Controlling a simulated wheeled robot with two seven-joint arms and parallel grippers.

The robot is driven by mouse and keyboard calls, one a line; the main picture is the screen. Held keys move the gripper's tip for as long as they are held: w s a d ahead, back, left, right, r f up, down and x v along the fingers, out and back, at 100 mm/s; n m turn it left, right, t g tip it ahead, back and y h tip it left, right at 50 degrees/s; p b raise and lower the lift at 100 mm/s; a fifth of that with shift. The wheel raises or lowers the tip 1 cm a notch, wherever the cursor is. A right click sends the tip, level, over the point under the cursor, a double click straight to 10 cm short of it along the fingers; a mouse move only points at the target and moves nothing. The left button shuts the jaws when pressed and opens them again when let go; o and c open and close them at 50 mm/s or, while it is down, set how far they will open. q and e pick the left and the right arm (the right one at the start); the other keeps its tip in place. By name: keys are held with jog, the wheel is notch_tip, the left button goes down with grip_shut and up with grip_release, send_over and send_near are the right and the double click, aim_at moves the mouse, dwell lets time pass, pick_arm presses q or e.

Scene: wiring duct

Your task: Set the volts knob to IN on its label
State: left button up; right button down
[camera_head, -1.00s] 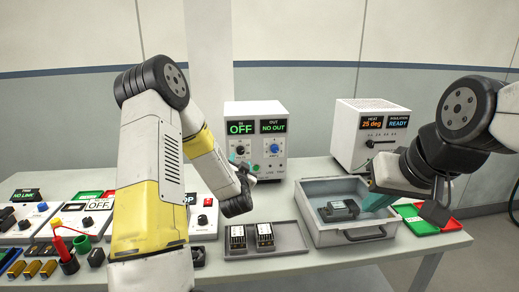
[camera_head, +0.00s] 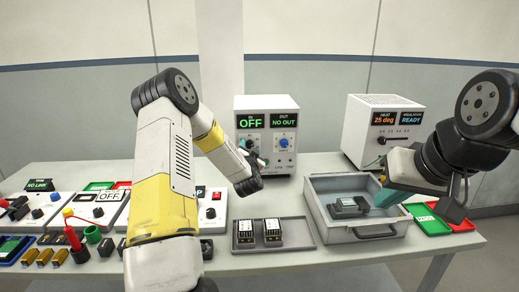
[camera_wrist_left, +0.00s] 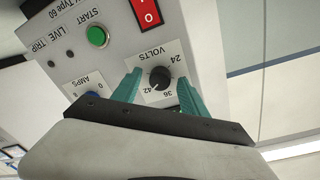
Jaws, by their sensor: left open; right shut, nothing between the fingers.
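The black volts knob (camera_wrist_left: 160,78) sits on a white VOLTS label with 24, 36 and 42 legible in the left wrist view; no IN mark is readable there. In the head view the knob (camera_head: 249,145) is at the left of the white supply box (camera_head: 266,118), under a display reading IN OFF. My left gripper (camera_wrist_left: 157,72) is open, one teal finger on each side of the knob; I cannot tell whether they touch it. It also shows in the head view (camera_head: 258,163), in front of the box. My right gripper (camera_head: 390,197) is shut and empty at the open grey tray.
A blue AMPS knob (camera_head: 284,143) is beside the volts knob. A green START button (camera_wrist_left: 97,37) and red switch (camera_wrist_left: 146,12) are on the same panel. The grey tray (camera_head: 357,232) holds a dark module. A flat tray (camera_head: 275,247) with two modules lies in front of the box.

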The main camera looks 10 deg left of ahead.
pick_arm(q)
grip_shut()
jog(key=n, duration=0.5)
jog(key=shift+n, duration=0.4)
jog(key=n, duration=0.6)
jog(key=shift+d+y, duration=0.1)
jog(key=shift+y, duration=0.2)
dwell(0.4)
grip_release()
jog(key=shift+n, duration=0.3)
